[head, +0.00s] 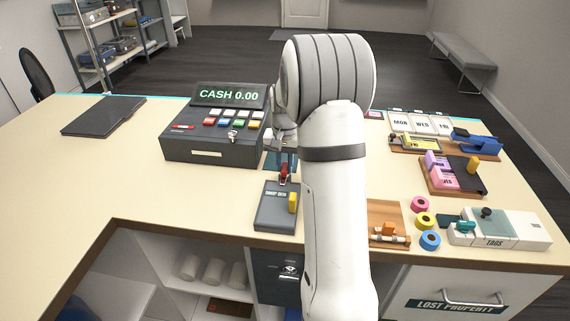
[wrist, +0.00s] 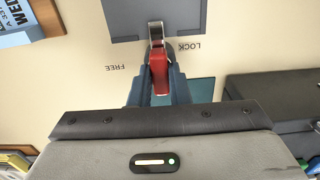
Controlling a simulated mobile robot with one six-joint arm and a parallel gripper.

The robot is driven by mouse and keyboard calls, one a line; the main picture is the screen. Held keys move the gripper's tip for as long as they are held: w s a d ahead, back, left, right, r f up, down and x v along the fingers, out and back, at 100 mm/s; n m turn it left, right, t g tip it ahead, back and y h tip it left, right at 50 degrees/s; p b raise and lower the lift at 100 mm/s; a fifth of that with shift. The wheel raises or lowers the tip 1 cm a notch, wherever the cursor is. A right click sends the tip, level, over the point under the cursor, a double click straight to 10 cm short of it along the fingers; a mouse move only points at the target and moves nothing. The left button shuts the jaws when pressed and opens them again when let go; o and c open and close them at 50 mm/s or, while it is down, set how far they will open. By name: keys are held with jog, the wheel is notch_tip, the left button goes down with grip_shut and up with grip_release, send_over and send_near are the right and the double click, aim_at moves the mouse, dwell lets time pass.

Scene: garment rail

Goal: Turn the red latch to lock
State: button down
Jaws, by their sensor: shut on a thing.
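The red latch (wrist: 159,72) is in the middle of the wrist view, at the edge of a dark grey box. The word LOCK (wrist: 189,46) is printed on the counter to its right and FREE (wrist: 122,68) to its left. The latch lies between the two words. My gripper (wrist: 158,78) is shut on the red latch, with a blue-grey finger on each side. In the head view the latch (head: 284,175) shows at the back edge of the grey box (head: 270,217), left of my arm. My fingers are partly hidden there.
A cash register (head: 214,135) stands just behind and left of the box. A yellow block (head: 292,202) sits on the box. Right of my arm are tape rolls (head: 425,220), a TAGS box (head: 497,230) and other trays. The counter's left side is mostly clear.

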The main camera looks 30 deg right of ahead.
aim_at(285, 166)
jog(key=c, duration=1.4)
grip_release()
jog(key=shift+o, duration=0.2)
notch_tip(285, 166, up, 7)
jog(key=shift+r+b, duration=0.1)
jog(key=shift+b, duration=0.2)
jog(key=shift+r, duration=0.3)
